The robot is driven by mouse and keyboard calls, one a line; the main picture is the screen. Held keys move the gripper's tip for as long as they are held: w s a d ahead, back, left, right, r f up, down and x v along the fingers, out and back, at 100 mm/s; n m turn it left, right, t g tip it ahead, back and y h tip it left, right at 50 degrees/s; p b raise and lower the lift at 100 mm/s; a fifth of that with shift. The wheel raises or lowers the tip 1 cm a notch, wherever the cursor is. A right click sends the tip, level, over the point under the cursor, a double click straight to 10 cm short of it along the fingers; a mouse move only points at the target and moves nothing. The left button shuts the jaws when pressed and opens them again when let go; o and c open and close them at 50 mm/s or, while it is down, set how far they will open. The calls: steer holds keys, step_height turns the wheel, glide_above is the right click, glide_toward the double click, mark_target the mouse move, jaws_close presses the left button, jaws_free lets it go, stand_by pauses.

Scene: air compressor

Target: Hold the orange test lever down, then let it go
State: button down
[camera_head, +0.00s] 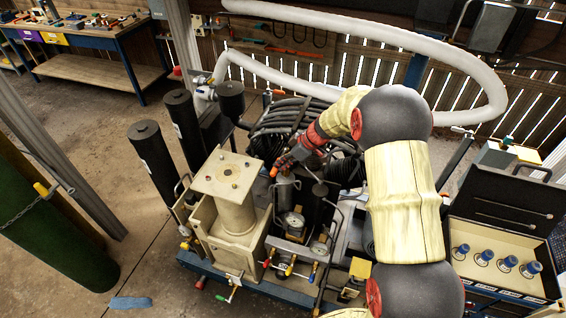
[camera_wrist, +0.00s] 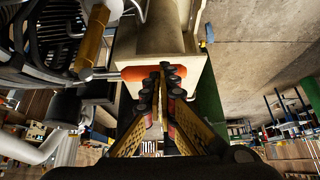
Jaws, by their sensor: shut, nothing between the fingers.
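The orange test lever (camera_wrist: 132,73) lies crosswise in the wrist view, in front of a pale block-shaped housing. My gripper (camera_wrist: 170,72) is shut and empty, with its dark fingertips overlapping the right half of the orange bar. I cannot tell whether the tips touch it or are just short of it. In the head view a small orange end (camera_head: 273,172) shows beside the beige column of the machine. My gripper (camera_head: 283,164) is right by it, small and partly lost among dark parts. How far the lever is pressed cannot be told.
The beige column (camera_head: 228,187) and dark cylinders (camera_head: 152,155) stand left of my gripper. Black coiled hose (camera_head: 285,118) lies behind it. Gauges and coloured valve handles (camera_head: 287,268) crowd the front. An open case (camera_head: 500,272) is at right. Open floor lies at left.

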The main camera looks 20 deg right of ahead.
steer(key=shift+f+b, duration=0.25)
steer(key=shift+b, duration=0.45)
steer(key=shift+f+b, duration=0.1)
steer(key=shift+b, duration=0.6)
steer(key=shift+s+a+f+t+h+b, duration=0.15)
steer(key=shift+f+t+h+b, duration=0.2)
steer(key=shift+b, duration=1.05)
step_height(320, 180, down, 5)
steer(key=n+t+h+b, duration=0.1)
steer(key=b, duration=1)
steer(key=t+h+b, duration=0.1)
steer(key=t+b, duration=0.1)
steer(key=b, duration=0.8)
steer(key=shift+r+n+t+b, duration=0.15)
steer(key=shift+n+t+b, duration=0.1)
steer(key=shift+n+b, duration=0.15)
steer(key=shift+r, duration=0.25)
steer(key=shift+r+p, duration=0.3)
steer(key=shift+r, duration=0.4)
